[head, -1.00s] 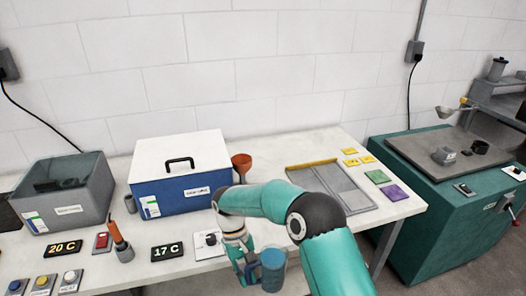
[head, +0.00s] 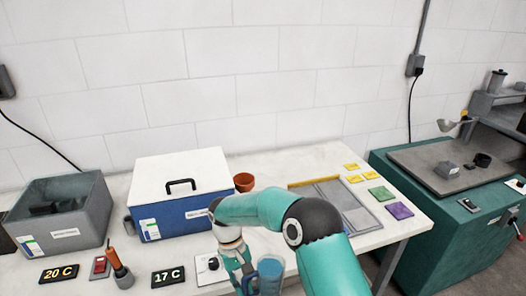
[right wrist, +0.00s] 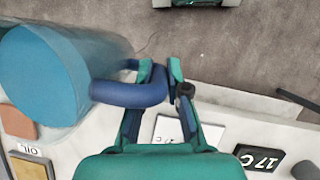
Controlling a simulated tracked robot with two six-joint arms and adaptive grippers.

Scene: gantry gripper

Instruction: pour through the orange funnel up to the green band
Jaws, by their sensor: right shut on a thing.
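The orange funnel (head: 244,182) stands at the back of the white table, just right of the blue box; its lower part is hidden. My right gripper (head: 247,284) is shut on the handle of a blue cup-like vessel (head: 271,272), at the table's front. In the right wrist view the fingers of the right gripper (right wrist: 160,78) close around the handle, and the blue vessel (right wrist: 45,75) hangs to the left, seen large and blurred. Its contents are hidden. I cannot make out a green band. My left gripper is not in view.
A blue box with a white lid (head: 181,190) and a grey bin (head: 66,215) stand at the back left. The 17 C display (head: 168,277) lies in front. A grey tray (head: 361,217) and coloured tiles lie right. A teal bench (head: 425,230) stands beyond a gap.

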